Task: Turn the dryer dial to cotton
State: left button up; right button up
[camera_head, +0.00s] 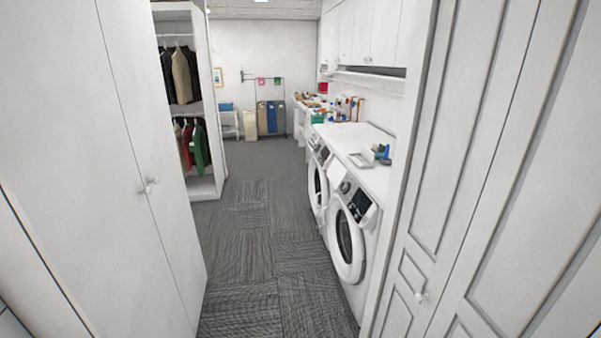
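Two white front-loading machines stand side by side along the right wall. The nearer machine (350,245) has a round door with dark glass and a slanted control panel (360,203) with a dark display. The farther machine (318,187) has a similar round door and a dark panel (324,153). I cannot tell which one is the dryer. The dial and its markings are too small to read. Neither of my grippers is in view.
A dark carpet-tile aisle (245,225) runs clear between a white cabinet (150,150) on the left and panelled doors (450,180) on the right. A counter (350,140) with small items tops the machines. An open wardrobe (208,100) holds clothes. Bins (270,118) stand at the back.

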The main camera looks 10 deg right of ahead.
aim_at(344, 186)
jog(key=i, duration=1.6)
jog(key=i+z, duration=0.25)
jog(key=i, duration=0.3)
jog(key=i+j+z, duration=0.25)
jog(key=i, duration=0.25)
jog(key=i+j+z, duration=0.25)
jog(key=i, duration=0.3)
